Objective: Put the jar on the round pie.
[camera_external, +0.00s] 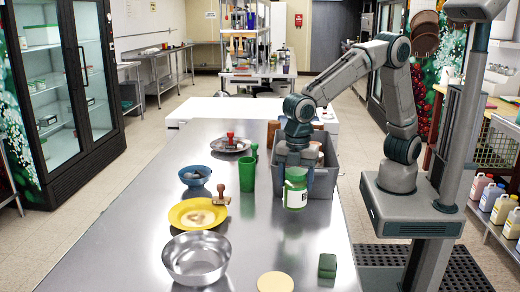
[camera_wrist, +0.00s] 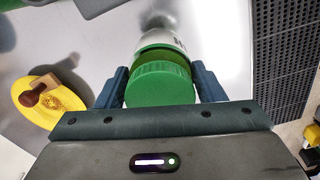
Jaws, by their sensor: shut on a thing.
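The jar (camera_external: 295,196) is green with a white label and a green lid, upright near the right side of the steel table. My gripper (camera_external: 295,174) points down from above and is shut on it. In the wrist view the jar's green lid (camera_wrist: 160,85) sits between my two fingers. I cannot tell whether its base touches the table. A pale, flat round disc, seemingly the round pie (camera_external: 275,282), lies at the near edge of the external view, nearer the camera than the jar. Its top is bare.
A grey bin (camera_external: 323,180) stands just behind the jar. A green block (camera_external: 328,265) lies right of the disc.

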